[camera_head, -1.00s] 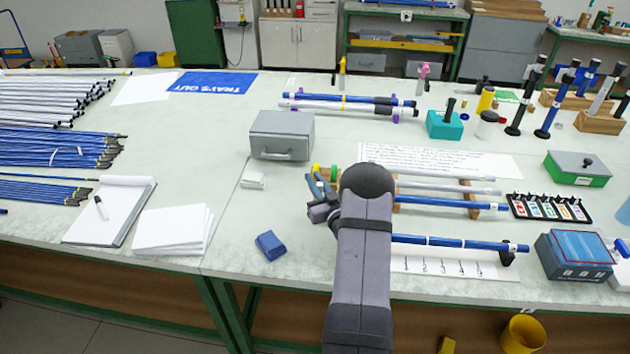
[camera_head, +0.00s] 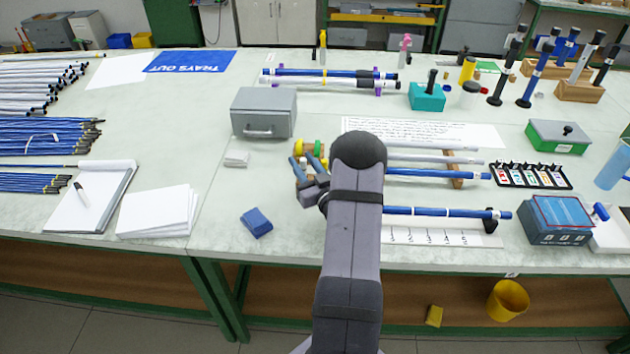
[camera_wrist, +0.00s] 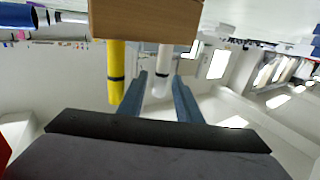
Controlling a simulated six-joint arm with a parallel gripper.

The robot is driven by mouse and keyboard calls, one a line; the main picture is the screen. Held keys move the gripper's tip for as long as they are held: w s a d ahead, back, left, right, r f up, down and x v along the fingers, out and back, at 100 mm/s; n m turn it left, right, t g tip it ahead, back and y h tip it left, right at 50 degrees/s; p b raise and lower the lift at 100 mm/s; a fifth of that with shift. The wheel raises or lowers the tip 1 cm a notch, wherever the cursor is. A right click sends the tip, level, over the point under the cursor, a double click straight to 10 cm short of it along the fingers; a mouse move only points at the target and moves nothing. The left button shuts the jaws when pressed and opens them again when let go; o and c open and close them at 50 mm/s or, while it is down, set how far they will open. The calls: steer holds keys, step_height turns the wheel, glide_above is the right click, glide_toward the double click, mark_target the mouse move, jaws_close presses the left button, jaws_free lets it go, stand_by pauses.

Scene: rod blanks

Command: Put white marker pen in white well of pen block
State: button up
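In the wrist view, which is upside down, a white pen with a dark band (camera_wrist: 162,72) projects from behind the edge of a wooden block (camera_wrist: 145,20), beside a yellow pen (camera_wrist: 116,72). The blue-grey fingers of my gripper (camera_wrist: 159,77) lie on either side of the white pen; I cannot tell if they touch it. The pen's other end is hidden by the block. In the head view my gripper (camera_head: 306,172) is low over the table, near the yellow and green round pieces (camera_head: 299,147). Another white and black pen (camera_head: 80,192) lies on a notepad (camera_head: 95,212).
A blue block (camera_head: 256,222) and a grey box (camera_head: 264,113) lie left of my gripper. Blue and white rods (camera_head: 440,212) lie on a rack to its right. A paper stack (camera_head: 155,212) is at the left. Open table surrounds the blue block.

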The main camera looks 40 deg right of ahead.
steer(key=b+v, duration=0.1)
steer(key=v, duration=0.7)
steer(key=shift+s+b, duration=0.3)
steer(key=shift+a, duration=0.15)
steer(key=w+a+g, duration=0.2)
steer(key=w+a+f+n+g+y+p, duration=0.1)
steer(key=w+a+g, duration=0.1)
steer(key=a, duration=0.1)
steer(key=shift+f, duration=0.15)
steer(key=a+g, duration=0.1)
steer(key=a, duration=0.1)
steer(key=a+g+p, duration=0.1)
steer(key=a, duration=0.1)
steer(key=s+a+g, duration=0.1)
steer(key=a+g, duration=0.1)
steer(key=shift+s+a+f+n+y, duration=0.15)
steer(key=shift+a+f+n+y, duration=0.1)
steer(key=shift+n+y, duration=0.15)
steer(key=s+a+r+n+g+y+p, duration=0.1)
steer(key=s+a+r+g, duration=0.3)
steer(key=s+a+g, duration=0.5)
steer(key=s+a+y+p, duration=0.1)
steer(key=s+a, duration=0.9)
steer(key=s, duration=0.2)
steer(key=shift+a+y, duration=0.25)
steer(key=shift+y, duration=0.15)
steer(key=shift+r, duration=0.1)
